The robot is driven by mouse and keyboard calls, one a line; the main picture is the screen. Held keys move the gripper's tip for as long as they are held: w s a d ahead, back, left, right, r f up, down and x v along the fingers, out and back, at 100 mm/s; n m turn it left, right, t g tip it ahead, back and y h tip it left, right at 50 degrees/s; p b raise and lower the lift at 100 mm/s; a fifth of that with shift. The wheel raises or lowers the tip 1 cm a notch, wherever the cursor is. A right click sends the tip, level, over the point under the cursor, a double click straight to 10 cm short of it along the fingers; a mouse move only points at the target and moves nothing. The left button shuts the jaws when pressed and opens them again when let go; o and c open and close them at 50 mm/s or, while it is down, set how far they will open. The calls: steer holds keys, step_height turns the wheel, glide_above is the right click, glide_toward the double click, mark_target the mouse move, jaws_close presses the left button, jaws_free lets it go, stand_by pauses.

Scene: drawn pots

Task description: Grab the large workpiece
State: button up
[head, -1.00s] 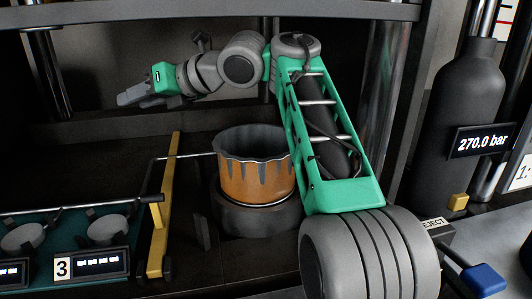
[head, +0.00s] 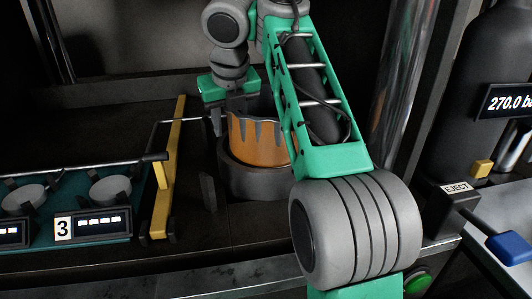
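The large workpiece looks like an orange-brown pot (head: 258,143) with dark grey drips around its rim. It sits upright on a round dark base (head: 252,182) in the middle of the head view. My gripper (head: 230,115) points down at the pot's left rim. One dark finger hangs just outside the pot's left wall, and the other appears over or inside the rim. The fingers look apart, with the wall between them. I cannot tell whether either touches. My own arm hides the pot's right side.
A yellow upright bar (head: 168,165) with a metal rod stands left of the pot. A dark gas cylinder (head: 490,70) and an EJECT box (head: 453,206) with a blue handle stand right.

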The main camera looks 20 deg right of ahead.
steer(key=shift+r, duration=0.1)
steer(key=shift+c, duration=0.6)
jaws_close()
stand_by(0.7)
